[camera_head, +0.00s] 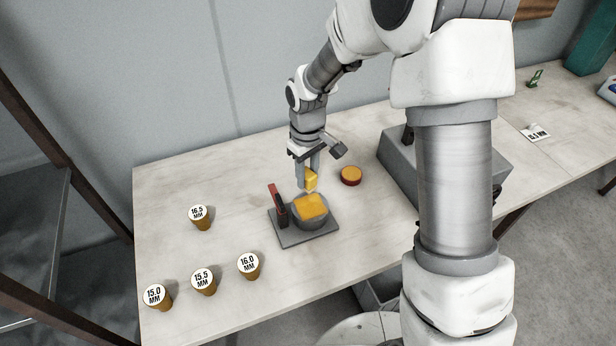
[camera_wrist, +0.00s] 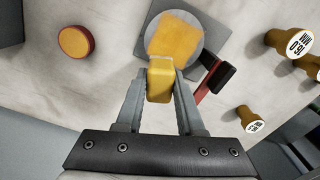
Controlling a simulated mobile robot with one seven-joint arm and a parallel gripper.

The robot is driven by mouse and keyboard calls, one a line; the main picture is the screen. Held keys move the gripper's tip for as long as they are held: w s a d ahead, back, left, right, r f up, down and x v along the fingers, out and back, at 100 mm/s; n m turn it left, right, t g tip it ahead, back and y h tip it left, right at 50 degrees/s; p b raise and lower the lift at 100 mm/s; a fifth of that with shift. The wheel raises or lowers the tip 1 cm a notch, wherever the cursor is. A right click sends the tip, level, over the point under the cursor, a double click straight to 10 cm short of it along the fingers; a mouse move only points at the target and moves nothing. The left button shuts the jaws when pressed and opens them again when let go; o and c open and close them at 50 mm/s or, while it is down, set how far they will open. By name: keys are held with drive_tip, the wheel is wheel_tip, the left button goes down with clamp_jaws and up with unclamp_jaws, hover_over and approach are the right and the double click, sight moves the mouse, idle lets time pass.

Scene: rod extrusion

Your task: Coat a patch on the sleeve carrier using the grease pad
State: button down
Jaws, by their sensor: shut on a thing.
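My gripper (camera_head: 309,182) is shut on a yellow block, the grease pad (camera_head: 311,178), which also shows between the fingers in the wrist view (camera_wrist: 160,80). The sleeve carrier appears to be the round grey piece (camera_head: 311,222) on a dark square plate (camera_head: 290,237). An orange-yellow square patch (camera_head: 311,206) covers most of its top, also seen in the wrist view (camera_wrist: 175,38). The pad is just above the far edge of the carrier in the head view; I cannot tell whether they touch.
A red-and-black lever (camera_head: 277,204) stands on the plate beside the carrier. A red tin with an orange top (camera_head: 351,176) sits behind it to the right. Several size-labelled plugs (camera_head: 204,281) stand at the left. A grey box (camera_head: 400,160) is at the right.

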drive_tip(key=shift+r+p, duration=1.55)
drive_tip(key=shift+r, duration=0.9)
